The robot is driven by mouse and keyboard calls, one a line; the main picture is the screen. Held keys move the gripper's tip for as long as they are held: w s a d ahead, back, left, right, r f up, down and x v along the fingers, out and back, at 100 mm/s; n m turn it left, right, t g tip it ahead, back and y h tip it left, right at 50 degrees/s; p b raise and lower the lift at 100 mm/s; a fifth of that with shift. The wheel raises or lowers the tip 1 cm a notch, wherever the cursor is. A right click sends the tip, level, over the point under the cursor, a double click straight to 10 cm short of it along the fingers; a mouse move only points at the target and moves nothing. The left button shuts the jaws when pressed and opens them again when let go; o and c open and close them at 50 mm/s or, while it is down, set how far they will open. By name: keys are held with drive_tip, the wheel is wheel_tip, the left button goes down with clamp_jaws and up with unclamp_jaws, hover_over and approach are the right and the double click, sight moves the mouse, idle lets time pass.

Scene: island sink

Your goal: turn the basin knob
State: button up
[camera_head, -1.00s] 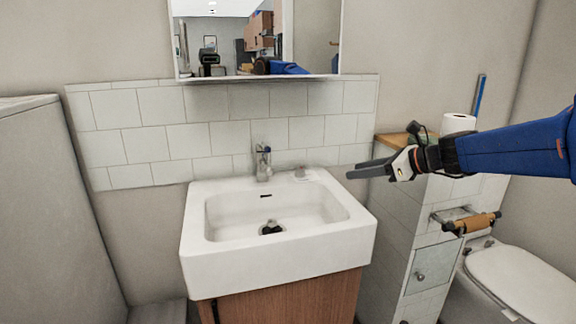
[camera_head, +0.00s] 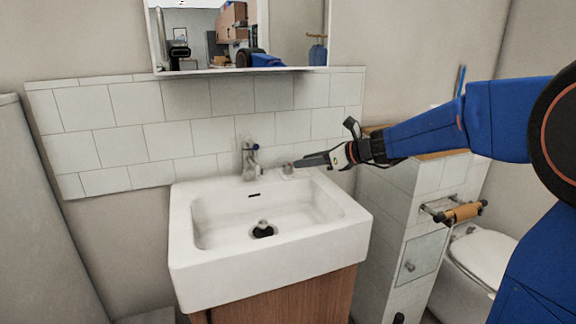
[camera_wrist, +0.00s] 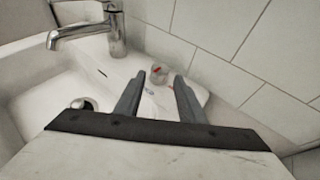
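A small knob (camera_head: 288,170) stands on the basin's back ledge, right of the tap. In the wrist view the knob (camera_wrist: 158,72) is greyish with a red mark, just ahead of the fingertips and between them. A small blue mark (camera_wrist: 150,91) shows on a pale surface nearer, also between the fingers. The chrome tap (camera_head: 250,163) also shows in the wrist view (camera_wrist: 115,35), left of the fingers. My gripper (camera_head: 300,162) comes in from the right, its tips close to the knob. In the wrist view my gripper (camera_wrist: 160,78) is open, with nothing held; contact cannot be told.
The white basin (camera_head: 185,255) has a drain (camera_head: 263,231) in its bowl. Wall tiles (camera_head: 180,139) rise close behind the knob. A tiled partition (camera_head: 385,215) with a paper holder (camera_head: 460,212) and a toilet (camera_head: 485,255) are at right. Space above the bowl is clear.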

sight(291, 164)
drive_tip(key=x, duration=0.8)
drive_tip(key=c, duration=0.8)
